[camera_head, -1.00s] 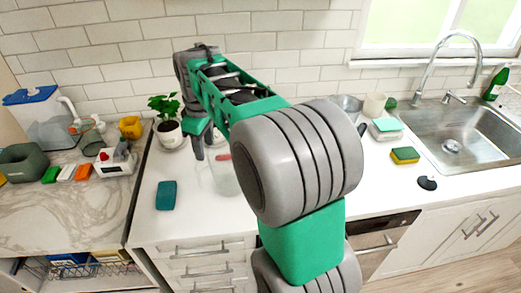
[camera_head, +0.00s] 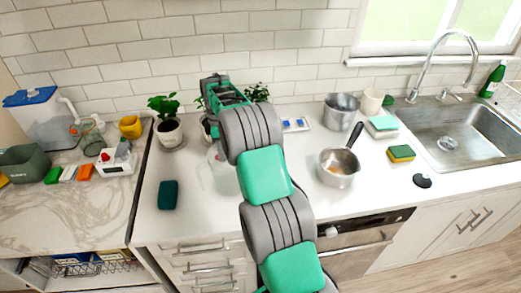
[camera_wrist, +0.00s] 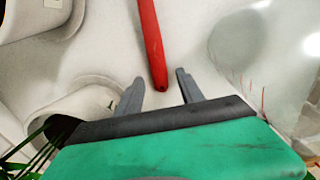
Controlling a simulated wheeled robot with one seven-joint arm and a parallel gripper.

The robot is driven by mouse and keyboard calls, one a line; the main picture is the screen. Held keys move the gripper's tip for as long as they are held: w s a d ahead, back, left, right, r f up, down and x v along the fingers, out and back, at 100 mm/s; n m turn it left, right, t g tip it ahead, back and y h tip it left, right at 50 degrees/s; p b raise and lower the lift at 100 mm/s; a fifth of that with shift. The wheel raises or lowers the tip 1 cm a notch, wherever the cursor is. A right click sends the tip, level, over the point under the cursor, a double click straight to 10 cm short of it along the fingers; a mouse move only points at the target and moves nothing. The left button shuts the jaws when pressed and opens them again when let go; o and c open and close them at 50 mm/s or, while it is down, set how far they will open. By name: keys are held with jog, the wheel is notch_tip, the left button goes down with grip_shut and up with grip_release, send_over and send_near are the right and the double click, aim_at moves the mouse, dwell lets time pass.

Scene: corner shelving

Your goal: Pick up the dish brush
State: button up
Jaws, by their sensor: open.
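In the wrist view a long red handle (camera_wrist: 150,45) runs down from the top edge and ends just ahead of my gripper (camera_wrist: 160,92). It may be the dish brush; no bristles or head show. My gripper is open, with two dark fingertips apart.
A clear glass vessel (camera_wrist: 255,45) is close on the right in the wrist view. White pots (camera_wrist: 80,105) with leaves are close on the left. In the head view a saucepan (camera_head: 338,174) and a teal block (camera_head: 168,195) stand on the counter (camera_head: 200,225).

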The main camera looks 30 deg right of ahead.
jog(key=shift+f, duration=0.45)
jog(key=shift+c, duration=0.5)
grip_shut()
